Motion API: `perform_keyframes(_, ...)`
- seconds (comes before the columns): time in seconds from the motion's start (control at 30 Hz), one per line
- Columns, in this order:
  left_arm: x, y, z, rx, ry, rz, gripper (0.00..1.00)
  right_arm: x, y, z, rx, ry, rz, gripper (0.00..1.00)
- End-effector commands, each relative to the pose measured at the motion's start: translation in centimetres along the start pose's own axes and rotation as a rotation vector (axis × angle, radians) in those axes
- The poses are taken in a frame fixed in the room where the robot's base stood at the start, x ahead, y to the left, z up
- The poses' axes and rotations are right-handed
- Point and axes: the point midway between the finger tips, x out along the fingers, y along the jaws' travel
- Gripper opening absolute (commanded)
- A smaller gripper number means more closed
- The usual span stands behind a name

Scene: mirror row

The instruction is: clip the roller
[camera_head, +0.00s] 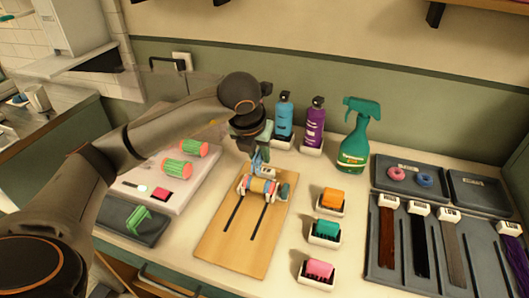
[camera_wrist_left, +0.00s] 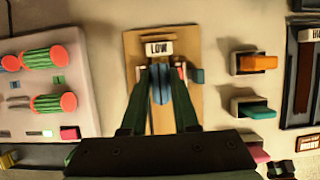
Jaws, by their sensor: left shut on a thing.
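My left gripper (camera_head: 258,158) is above the roller. In the wrist view, its green fingers (camera_wrist_left: 160,88) are shut on a narrow blue piece (camera_wrist_left: 161,84), apparently a clip. This piece covers much of the roller there, and I cannot tell whether it touches it. My right gripper is not in view.
Left are green-and-orange rollers (camera_head: 181,168) and a green comb-like piece (camera_head: 138,217) on a dark tray (camera_head: 118,226). Bottles, including a green sprayer (camera_head: 355,150), stand behind; orange (camera_head: 333,195), teal and pink blocks in holders stand right.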

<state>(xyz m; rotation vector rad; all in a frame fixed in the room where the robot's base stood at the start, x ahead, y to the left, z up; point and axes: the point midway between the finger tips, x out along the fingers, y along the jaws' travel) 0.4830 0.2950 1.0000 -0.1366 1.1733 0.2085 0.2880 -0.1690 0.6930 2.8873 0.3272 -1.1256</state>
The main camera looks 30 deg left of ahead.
Motion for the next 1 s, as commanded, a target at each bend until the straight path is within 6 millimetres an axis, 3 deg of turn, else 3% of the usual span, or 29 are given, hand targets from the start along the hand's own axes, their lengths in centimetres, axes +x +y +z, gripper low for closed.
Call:
perform_keyframes(0.27,1.1,0.1,-0.5,-0.001,0.001,0.000,0.00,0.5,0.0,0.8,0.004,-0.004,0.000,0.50)
perform_keyframes(0.7,5.1,0.1,-2.1,-0.001,0.000,0.000,0.00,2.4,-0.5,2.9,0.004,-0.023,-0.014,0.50)
perform_keyframes(1.0,6.0,0.0,-2.5,-0.001,0.002,0.000,0.00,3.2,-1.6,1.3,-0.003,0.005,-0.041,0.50)
